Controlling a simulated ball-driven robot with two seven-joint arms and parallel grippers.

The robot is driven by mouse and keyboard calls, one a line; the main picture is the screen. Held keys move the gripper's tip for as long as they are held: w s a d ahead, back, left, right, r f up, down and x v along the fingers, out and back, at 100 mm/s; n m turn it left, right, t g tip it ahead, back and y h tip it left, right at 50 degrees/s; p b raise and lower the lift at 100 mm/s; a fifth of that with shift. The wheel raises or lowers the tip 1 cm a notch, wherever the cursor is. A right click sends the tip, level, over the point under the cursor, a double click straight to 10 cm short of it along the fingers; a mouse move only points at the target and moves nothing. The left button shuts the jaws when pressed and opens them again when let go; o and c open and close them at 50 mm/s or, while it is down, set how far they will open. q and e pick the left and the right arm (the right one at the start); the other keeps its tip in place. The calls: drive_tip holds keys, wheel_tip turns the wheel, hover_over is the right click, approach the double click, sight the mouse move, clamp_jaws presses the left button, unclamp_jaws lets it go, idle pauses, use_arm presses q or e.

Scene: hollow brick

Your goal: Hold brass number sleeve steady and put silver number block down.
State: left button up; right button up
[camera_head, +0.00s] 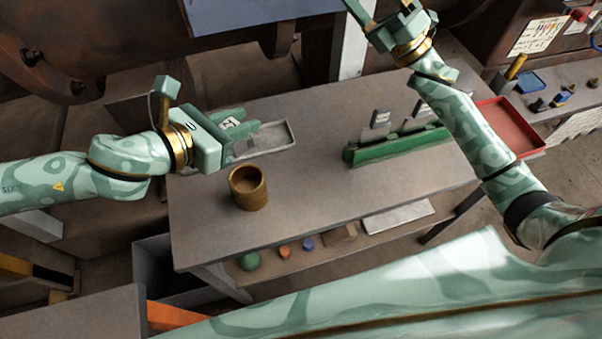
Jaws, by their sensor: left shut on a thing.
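The brass number sleeve (248,192), a short open-topped cylinder, stands upright on the grey bench, and neither gripper touches it. My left gripper (238,133) is above the bench, behind and left of the sleeve. It is shut on a small pale block with a dark number mark, which looks like the silver number block (229,123). The fingers partly hide the block, and the mark is too small to read surely. My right gripper (382,14) is raised at the top edge, away from the bench. Its fingertips are cut off, so its opening is unclear.
A shallow grey tray (291,136) lies just behind and right of my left gripper. A green rack (380,150) with upright grey plates (380,119) stands at the right. A red tray (512,128) is farther right. The bench between sleeve and rack is clear.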

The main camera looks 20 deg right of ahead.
drive_tip(key=s+a+n+g+y, duration=0.2)
drive_tip(key=a+n+g+y, duration=0.15)
drive_tip(key=a+n, duration=0.35)
use_arm(q)
drive_tip(key=shift+a, duration=0.1)
use_arm(e)
drive_tip(key=n+g+h, duration=0.6)
drive_tip(key=n+g, duration=0.7)
drive_tip(key=n, duration=0.1)
approach(252, 191)
drive_tip(key=w+f, duration=0.1)
drive_tip(key=f, duration=0.1)
drive_tip(key=w+d+f, duration=0.1)
drive_tip(key=w+f, duration=0.1)
drive_tip(key=shift+w+d+f, duration=0.15)
drive_tip(key=shift+d, duration=0.05)
drive_tip(key=shift+a+f, duration=0.1)
drive_tip(key=shift+f, duration=0.25)
drive_tip(key=shift+h, duration=0.25)
drive_tip(key=x, duration=1.1)
drive_tip(key=shift+a+f, duration=0.1)
drive_tip(key=shift+a, duration=0.2)
